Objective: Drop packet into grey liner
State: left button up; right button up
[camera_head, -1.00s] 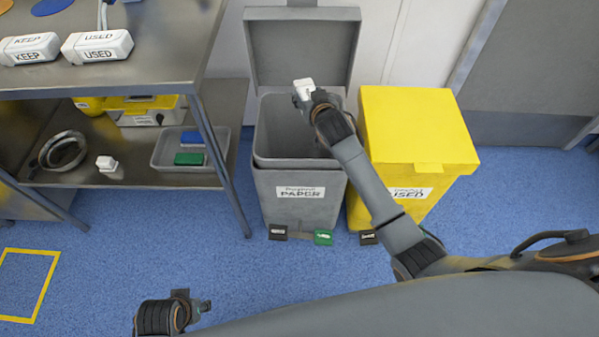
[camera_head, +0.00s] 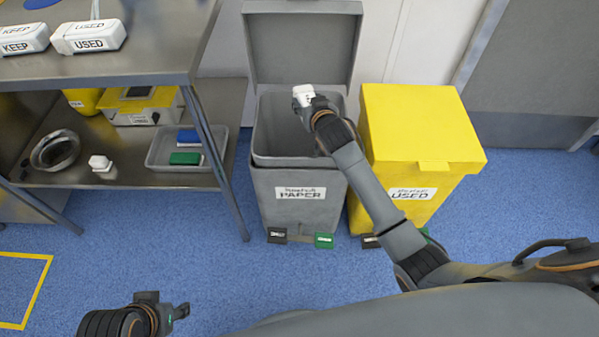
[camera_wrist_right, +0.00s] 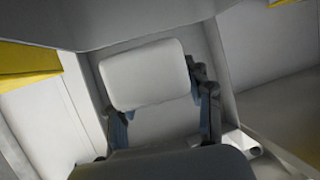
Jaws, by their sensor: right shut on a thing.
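My right gripper (camera_head: 308,105) is over the open mouth of the grey bin labelled PAPER. It is shut on a small white packet (camera_head: 302,94), which also shows between the fingers in the right wrist view (camera_wrist_right: 146,74). The grey liner (camera_head: 273,132) lines the bin's open top, and the grey lid (camera_head: 300,45) stands raised behind it. The wrist view looks down into the grey interior, where a white object (camera_wrist_right: 240,142) shows at the lower right. My left gripper (camera_head: 178,312) is low at the bottom left, over the floor; its jaws are too small to judge.
A yellow bin (camera_head: 418,125) labelled USED stands closed, right of the grey one. Pedals (camera_head: 324,241) sit at the bins' feet.

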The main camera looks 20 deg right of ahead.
jog(key=o, duration=1.3)
jog(key=shift+c, duration=0.2)
jog(key=v, duration=1.2)
